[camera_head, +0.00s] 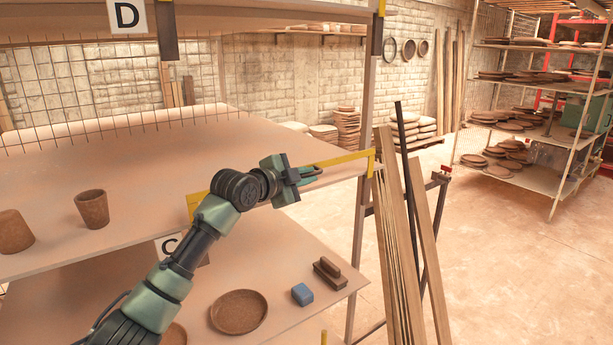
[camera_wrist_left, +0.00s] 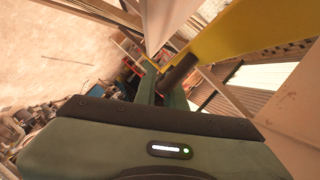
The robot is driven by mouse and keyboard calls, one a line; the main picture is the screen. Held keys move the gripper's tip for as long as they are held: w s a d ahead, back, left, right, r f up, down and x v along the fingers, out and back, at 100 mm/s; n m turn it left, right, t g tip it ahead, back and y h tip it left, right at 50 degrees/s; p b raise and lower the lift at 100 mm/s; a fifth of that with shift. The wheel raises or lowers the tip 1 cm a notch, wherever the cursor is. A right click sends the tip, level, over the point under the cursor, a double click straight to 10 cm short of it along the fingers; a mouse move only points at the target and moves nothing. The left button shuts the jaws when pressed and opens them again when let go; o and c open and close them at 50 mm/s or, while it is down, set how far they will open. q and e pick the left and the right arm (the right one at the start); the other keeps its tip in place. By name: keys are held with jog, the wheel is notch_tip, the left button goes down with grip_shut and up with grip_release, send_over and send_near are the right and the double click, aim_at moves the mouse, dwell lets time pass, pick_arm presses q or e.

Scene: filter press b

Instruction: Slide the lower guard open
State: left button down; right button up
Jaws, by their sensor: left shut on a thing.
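The lower guard (camera_head: 345,158) shows as a yellow bar along the front right edge of the middle shelf, partly hidden behind my left arm. A yellow piece also shows at its left end. My left gripper (camera_head: 312,173) is at the bar, toward its right part, with its fingers shut. In the left wrist view the yellow bar (camera_wrist_left: 235,40) runs up close above the gripper (camera_wrist_left: 163,92), and a dark rod-like handle (camera_wrist_left: 178,73) lies at the fingers. The gripper appears shut on this handle; the exact contact is partly hidden. My right gripper is not in view.
The middle shelf (camera_head: 120,160) holds two brown cups at the left. The shelf below holds a brown plate (camera_head: 238,312), a blue block (camera_head: 302,294) and a brush-like block (camera_head: 329,272). Wooden planks (camera_head: 397,250) lean right of the rack post. Open floor lies farther right.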

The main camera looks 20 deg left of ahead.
pick_arm(q)
jog(key=shift+r, duration=0.3)
dwell(0.5)
notch_tip(320, 180, down, 8)
jog(key=b, duration=0.4)
jog(key=c, duration=1.8)
grip_release()
jog(key=shift+o, duration=0.2)
